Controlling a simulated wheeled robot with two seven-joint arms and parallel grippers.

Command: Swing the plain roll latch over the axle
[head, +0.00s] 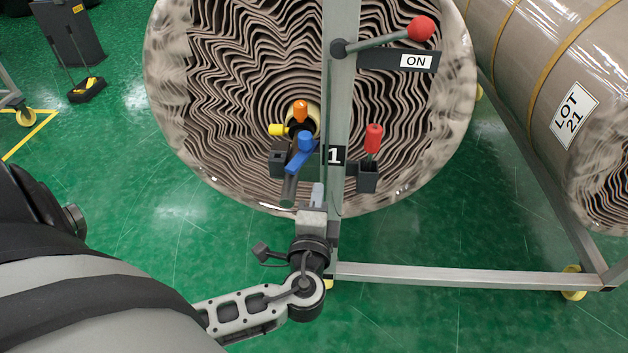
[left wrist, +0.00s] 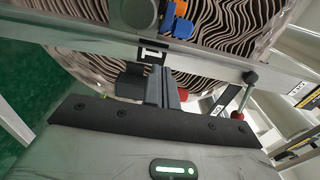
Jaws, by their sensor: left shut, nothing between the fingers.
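The big grey-brown roll (head: 225,95) stands with its wavy end facing me, behind the steel post marked 1 (head: 334,155). At its middle a pale core or axle end (head: 314,112) shows, partly covered by an orange-tipped part (head: 300,111). Just below is a blue-handled part (head: 304,143), also in the left wrist view (left wrist: 182,27); I cannot tell for sure which part is the latch. My left gripper (head: 318,192) is shut and empty, in front of the post's lower part and below the blue handle. Its dark fingers (left wrist: 166,88) show in the left wrist view. My right gripper is out of view.
A red-knobbed lever (head: 421,28) with an ON plate (head: 416,62) projects right from the post. A red handle (head: 373,138) stands in a dark holder (head: 367,179). A yellow knob (head: 276,129) is at the left. A wrapped LOT 21 roll (head: 530,75) lies right.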

